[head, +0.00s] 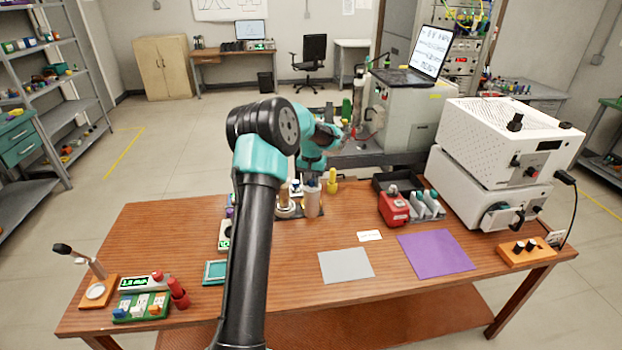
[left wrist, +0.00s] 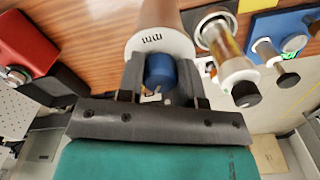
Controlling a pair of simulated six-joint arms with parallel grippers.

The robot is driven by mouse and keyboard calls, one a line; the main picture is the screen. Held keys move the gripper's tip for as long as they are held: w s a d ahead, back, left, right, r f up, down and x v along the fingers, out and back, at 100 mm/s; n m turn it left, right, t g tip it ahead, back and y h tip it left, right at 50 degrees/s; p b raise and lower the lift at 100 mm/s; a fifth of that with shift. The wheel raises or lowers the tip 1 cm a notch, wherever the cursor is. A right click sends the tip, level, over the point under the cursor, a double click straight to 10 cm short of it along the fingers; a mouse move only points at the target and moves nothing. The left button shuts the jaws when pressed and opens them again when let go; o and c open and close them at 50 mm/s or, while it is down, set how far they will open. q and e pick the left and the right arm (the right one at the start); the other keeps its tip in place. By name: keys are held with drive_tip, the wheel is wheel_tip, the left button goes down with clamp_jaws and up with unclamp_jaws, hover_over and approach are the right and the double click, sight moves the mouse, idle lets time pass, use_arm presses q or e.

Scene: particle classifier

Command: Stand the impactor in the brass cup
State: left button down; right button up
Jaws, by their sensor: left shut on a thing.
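The impactor appears to be the tall pinkish-brown cylinder (head: 312,203) with a blue knob, standing near the back of the wooden table. In the left wrist view its white top rim (left wrist: 150,40) carries dark markings, and its blue knob (left wrist: 160,70) is between the fingers. My left gripper (left wrist: 161,80) is shut on that knob from above. Beside it stands an amber column (left wrist: 226,48) with a white cap and black knob; its base is ringed in white. I cannot clearly pick out the brass cup; it may be at that base (head: 285,209). My right gripper is not in view.
A red device (head: 393,208) and a dark rack of pale tubes (head: 428,206) stand to the right. A yellow piece (head: 333,180) is close behind the cylinder. A grey mat (head: 346,265) and a purple mat (head: 436,254) lie bare in front. White instruments (head: 485,180) fill the right end.

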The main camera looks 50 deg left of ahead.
use_arm(q)
drive_tip(key=w+a, duration=0.5)
drive_tip(key=a, duration=0.1)
drive_tip(key=shift+f, duration=0.3)
drive_tip(key=shift+w, duration=0.15)
drive_tip(key=shift+w+a+f, duration=0.1)
drive_tip(key=shift+f, duration=1.8)
drive_tip(key=c, duration=0.8)
unclamp_jaws()
drive_tip(key=shift+f, duration=0.1)
wheel_tip(320, 180, up, 12)
drive_tip(key=shift+r, duration=0.2)
